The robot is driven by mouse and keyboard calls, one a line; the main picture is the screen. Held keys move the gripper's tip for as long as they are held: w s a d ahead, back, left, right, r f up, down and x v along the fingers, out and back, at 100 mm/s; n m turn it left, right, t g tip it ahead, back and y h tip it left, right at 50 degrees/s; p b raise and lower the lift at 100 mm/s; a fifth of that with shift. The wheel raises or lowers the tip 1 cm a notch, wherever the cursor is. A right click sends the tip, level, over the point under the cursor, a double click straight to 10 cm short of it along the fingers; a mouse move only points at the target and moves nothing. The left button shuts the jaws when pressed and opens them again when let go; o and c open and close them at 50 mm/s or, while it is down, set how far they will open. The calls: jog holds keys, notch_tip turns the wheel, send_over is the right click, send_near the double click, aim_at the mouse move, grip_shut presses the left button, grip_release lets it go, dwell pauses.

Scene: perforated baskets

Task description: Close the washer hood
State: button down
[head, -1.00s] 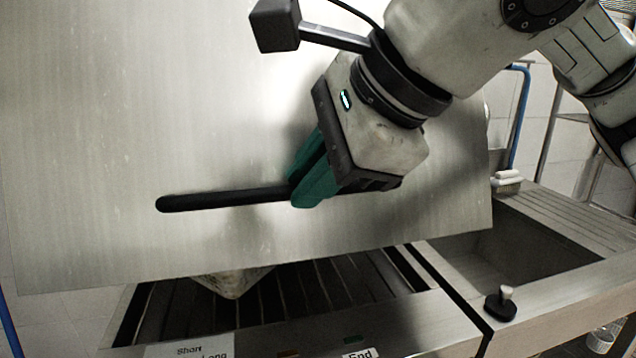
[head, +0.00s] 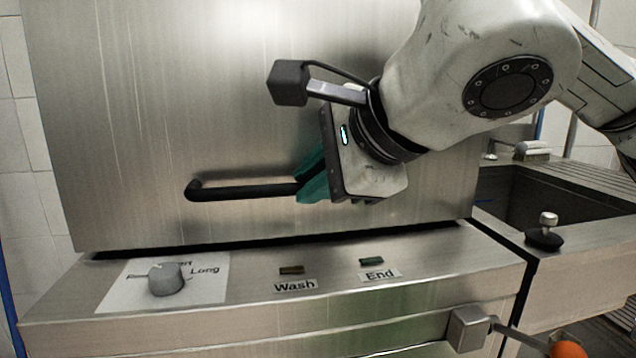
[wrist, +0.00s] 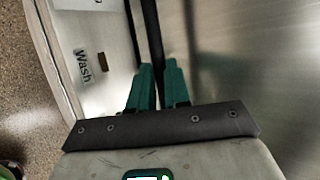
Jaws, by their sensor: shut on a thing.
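The washer hood (head: 130,120) is a large brushed-steel panel in the head view. Its bottom edge sits low along the back of the control panel, with a thin dark line between them. A black bar handle (head: 235,192) runs across the lower part of the hood. My gripper (head: 306,186) is at the handle's right part, its green fingers closed around the bar. In the wrist view the green fingers (wrist: 158,85) lie on either side of the dark bar (wrist: 147,35). The handle's right end is hidden behind my gripper.
The control panel below carries a grey knob (head: 166,279), a Wash label (head: 295,286) and an End label (head: 380,275). A lever with an orange ball (head: 568,350) sticks out at lower right.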

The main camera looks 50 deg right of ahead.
jog(key=shift+w+d+f+b, duration=0.1)
jog(key=shift+f+b, duration=0.55)
jog(key=shift+f, duration=0.6)
jog(key=c, duration=1.1)
grip_release()
jog(key=shift+w, duration=0.15)
jog(key=shift+r, duration=0.1)
jog(key=shift+r, duration=0.2)
jog(key=p+v, duration=0.3)
jog(key=v, duration=0.7)
jog(key=shift+s+p, duration=0.3)
jog(key=shift+p, duration=0.05)
jog(key=shift+d, duration=0.1)
